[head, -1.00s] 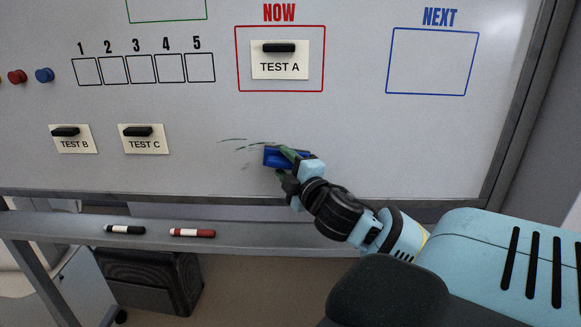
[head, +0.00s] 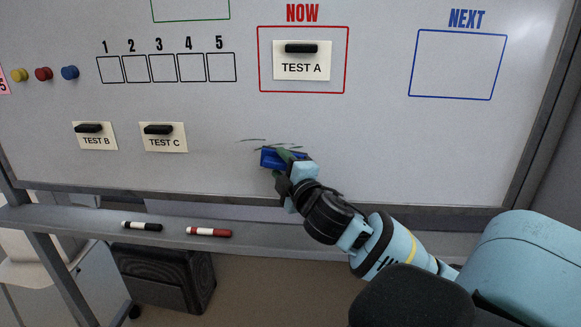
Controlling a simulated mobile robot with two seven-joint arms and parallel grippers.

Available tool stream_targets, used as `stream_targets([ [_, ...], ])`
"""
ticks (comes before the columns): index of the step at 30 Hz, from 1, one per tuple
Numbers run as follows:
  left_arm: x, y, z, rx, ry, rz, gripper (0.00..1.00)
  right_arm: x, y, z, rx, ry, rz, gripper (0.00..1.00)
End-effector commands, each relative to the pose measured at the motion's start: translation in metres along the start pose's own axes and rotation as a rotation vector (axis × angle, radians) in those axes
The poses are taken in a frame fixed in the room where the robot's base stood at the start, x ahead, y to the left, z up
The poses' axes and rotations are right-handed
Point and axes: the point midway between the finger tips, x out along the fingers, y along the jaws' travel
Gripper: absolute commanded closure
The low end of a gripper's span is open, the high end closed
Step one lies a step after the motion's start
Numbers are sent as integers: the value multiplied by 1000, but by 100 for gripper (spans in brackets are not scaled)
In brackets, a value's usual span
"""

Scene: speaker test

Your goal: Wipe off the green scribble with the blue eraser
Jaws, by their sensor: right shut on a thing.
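The whiteboard (head: 400,150) fills most of the head view. The scribble (head: 252,141) shows as a few thin, dark greenish strokes on the lower middle of the board. The blue eraser (head: 269,159) is at the board just below and right of these strokes and may cover part of them. My right gripper (head: 284,164) is shut on the eraser, its fingers partly hiding it. Whether the eraser presses on the board is hard to tell. My left gripper is not in view.
TEST B (head: 95,140) and TEST C (head: 164,142) cards hang left of the eraser under black magnets. The TEST A card (head: 302,67) is above it. A black marker (head: 142,226) and a red marker (head: 209,232) lie on the tray (head: 275,237). The board right of my gripper is clear.

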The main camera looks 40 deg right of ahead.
Motion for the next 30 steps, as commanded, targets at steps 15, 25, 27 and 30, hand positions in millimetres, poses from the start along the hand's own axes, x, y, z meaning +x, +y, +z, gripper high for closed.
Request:
stream_targets([
  [15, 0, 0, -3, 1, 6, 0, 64, 10, -2, -15, 4, 0, 2, 73],
  [25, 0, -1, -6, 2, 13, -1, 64, 24, -7, -31, 1, -1, 1, 73],
  [27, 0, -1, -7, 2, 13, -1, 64, 24, -7, -32, 0, -1, 1, 73],
  [30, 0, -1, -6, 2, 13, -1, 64, 25, -7, -32, -1, -1, 0, 73],
])
